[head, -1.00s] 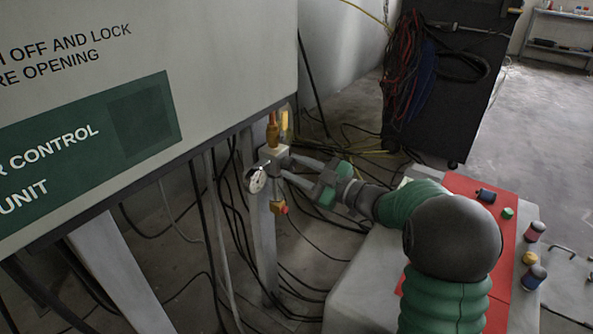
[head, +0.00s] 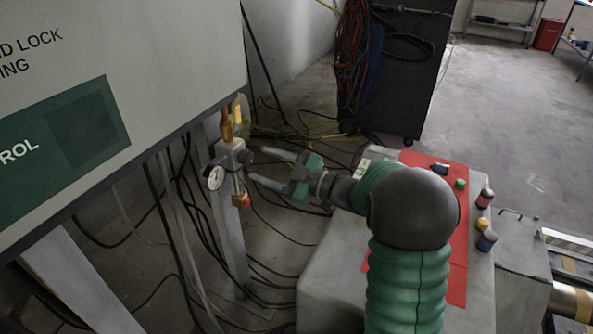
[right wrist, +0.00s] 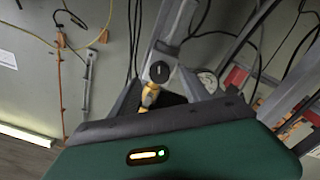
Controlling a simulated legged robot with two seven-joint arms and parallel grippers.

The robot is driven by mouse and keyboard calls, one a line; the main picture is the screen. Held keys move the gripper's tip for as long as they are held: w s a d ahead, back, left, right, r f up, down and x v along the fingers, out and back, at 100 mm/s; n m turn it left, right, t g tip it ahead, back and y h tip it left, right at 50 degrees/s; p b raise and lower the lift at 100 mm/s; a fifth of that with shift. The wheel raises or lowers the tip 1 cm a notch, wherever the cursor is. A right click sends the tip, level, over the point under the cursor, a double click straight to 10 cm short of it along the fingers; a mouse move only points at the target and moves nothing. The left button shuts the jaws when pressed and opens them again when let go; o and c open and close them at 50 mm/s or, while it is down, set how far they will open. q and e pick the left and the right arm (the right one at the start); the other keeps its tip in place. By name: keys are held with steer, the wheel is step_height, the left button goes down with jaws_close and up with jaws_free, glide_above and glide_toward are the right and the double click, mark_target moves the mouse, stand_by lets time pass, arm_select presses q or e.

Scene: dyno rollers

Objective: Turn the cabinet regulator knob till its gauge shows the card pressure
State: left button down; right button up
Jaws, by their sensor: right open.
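The regulator (head: 230,156) is a pale block on a grey post under the cabinet, with brass fittings above and below. Its round white gauge (head: 215,177) faces left; the reading is too small to tell. The dark knob (head: 247,157) is on the block's right side. My right gripper (head: 257,165) is open and empty, its fingertips just right of the knob and apart from it. In the right wrist view the black knob (right wrist: 159,72) shows beyond the gripper housing, with the gauge (right wrist: 208,82) to its right. No readable card shows. My left gripper is not in view.
The grey cabinet (head: 180,60) overhangs the regulator at the left. Loose cables (head: 190,230) hang and lie around the post. A grey box (head: 330,285) with a red mat (head: 455,270) and several small canisters stands at the right. A black cart (head: 395,75) is behind.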

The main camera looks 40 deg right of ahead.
steer(key=p+v, duration=0.3)
steer(key=v, duration=1)
steer(key=shift+s, duration=0.2)
steer(key=shift+d, duration=0.1)
